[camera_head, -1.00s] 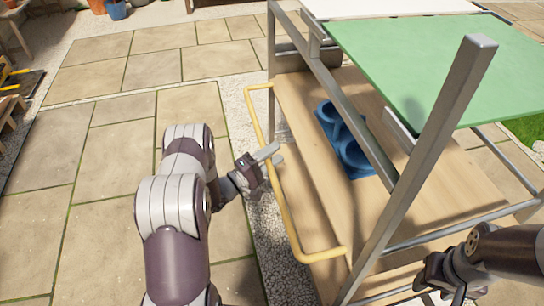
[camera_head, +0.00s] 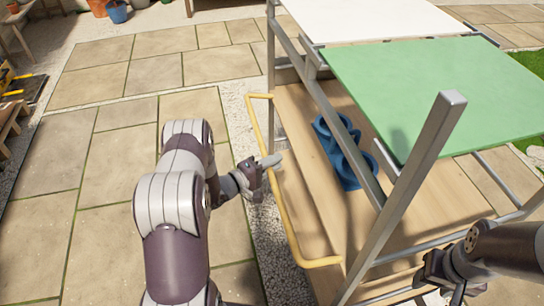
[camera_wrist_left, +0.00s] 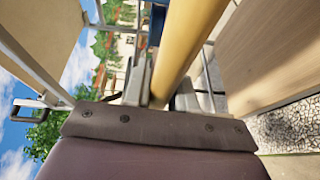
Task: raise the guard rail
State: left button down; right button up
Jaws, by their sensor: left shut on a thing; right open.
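The guard rail (camera_head: 285,215) is a yellow bar with bent ends along the left side of a metal-framed bench. It runs beside the wooden lower shelf (camera_head: 420,235). My left gripper (camera_head: 268,163) is at the middle of the rail and shut on it. In the left wrist view the yellow bar (camera_wrist_left: 185,45) passes between the two fingers. My right gripper (camera_head: 428,288) is open and empty at the lower right, near the bench's near end. How the rail's ends join the bench is not clear.
A green panel (camera_head: 440,90) and a white panel (camera_head: 385,20) cover the bench top. A slanting metal post (camera_head: 408,190) stands between my grippers. A blue holder (camera_head: 345,155) sits on the shelf. Paving (camera_head: 100,230) left of the bench is clear.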

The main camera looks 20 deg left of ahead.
pick_arm(q)
jog(key=shift+w+d+r+m+g+y+p, duration=0.55)
jog(key=shift+w+d+r+g+y+p, duration=0.5)
jog(key=shift+p, duration=1.75)
jog(key=shift+w+d+r+m+g+y+p, duration=0.65)
jog(key=shift+d+r+g+y+p, duration=0.75)
jog(key=shift+p, duration=1.45)
jog(key=shift+w+d+r+m+g+y+p, duration=0.4)
jog(key=shift+w+d+r+g+y+p, duration=0.85)
jog(key=shift+p, duration=1.55)
jog(key=shift+s+f+g, duration=0.2)
jog(key=shift+f+g, duration=0.15)
jog(key=shift+g, duration=0.05)
jog(key=c, duration=1)
grip_release()
jog(key=shift+f, duration=0.1)
jog(key=p+v, duration=0.1)
jog(key=v, duration=1.1)
jog(key=shift+s+r+p, duration=0.1)
jog(key=shift+r+p, duration=0.2)
jog(key=shift+r, duration=0.05)
